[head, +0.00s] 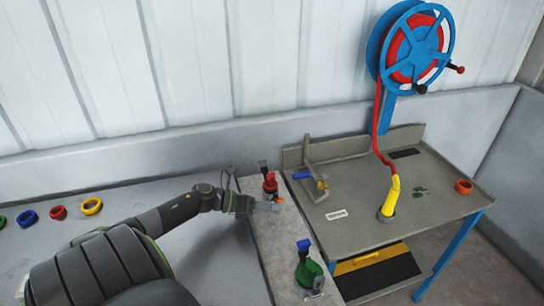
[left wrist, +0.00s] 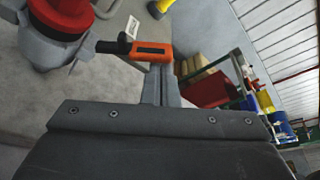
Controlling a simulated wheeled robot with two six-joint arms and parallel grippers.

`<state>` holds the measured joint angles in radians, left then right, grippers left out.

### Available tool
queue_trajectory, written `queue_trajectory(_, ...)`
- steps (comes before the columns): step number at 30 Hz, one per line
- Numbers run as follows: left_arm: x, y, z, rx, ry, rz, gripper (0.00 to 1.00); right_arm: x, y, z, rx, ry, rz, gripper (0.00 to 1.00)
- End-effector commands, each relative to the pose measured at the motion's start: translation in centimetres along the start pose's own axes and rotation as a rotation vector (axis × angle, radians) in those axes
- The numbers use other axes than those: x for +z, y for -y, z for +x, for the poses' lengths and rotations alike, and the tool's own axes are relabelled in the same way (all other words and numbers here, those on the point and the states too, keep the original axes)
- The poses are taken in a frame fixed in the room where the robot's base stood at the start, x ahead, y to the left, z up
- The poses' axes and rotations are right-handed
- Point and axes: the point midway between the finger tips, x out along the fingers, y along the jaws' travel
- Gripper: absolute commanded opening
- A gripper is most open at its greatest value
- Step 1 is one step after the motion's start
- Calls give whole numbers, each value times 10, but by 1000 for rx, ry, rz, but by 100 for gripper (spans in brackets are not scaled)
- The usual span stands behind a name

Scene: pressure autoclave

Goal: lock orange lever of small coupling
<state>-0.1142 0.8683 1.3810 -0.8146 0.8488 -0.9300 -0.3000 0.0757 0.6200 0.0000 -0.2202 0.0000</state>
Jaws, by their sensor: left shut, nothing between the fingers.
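The small coupling (head: 269,184) is red with a black handle on top and stands on the narrow grey bench. In the left wrist view its red body and grey base (left wrist: 55,42) are at the upper left, partly cut off. Its orange lever (left wrist: 150,51) has a black end and sticks out to the right. The lever is small in the head view (head: 279,196). My left gripper (head: 268,206) is shut and empty, in front of the coupling. In the left wrist view its closed fingertips (left wrist: 160,72) are right by the lever; whether they touch it is unclear. My right gripper is out of view.
A green coupling with a blue top (head: 308,273) stands nearer on the same bench (head: 285,240). To the right is a grey table (head: 360,215) with a yellow nozzle (head: 391,197) and a hose reel (head: 412,48). Coloured rings (head: 58,212) lie at left.

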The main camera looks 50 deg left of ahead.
Motion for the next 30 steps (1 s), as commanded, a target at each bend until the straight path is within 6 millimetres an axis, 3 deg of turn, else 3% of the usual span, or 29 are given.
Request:
queue_trajectory(20, 1, 0, 7, -8, -1, -20, 0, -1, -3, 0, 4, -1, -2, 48)
queue_trajectory(30, 13, -1, 3, -68, 0, -195, 0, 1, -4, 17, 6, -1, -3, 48)
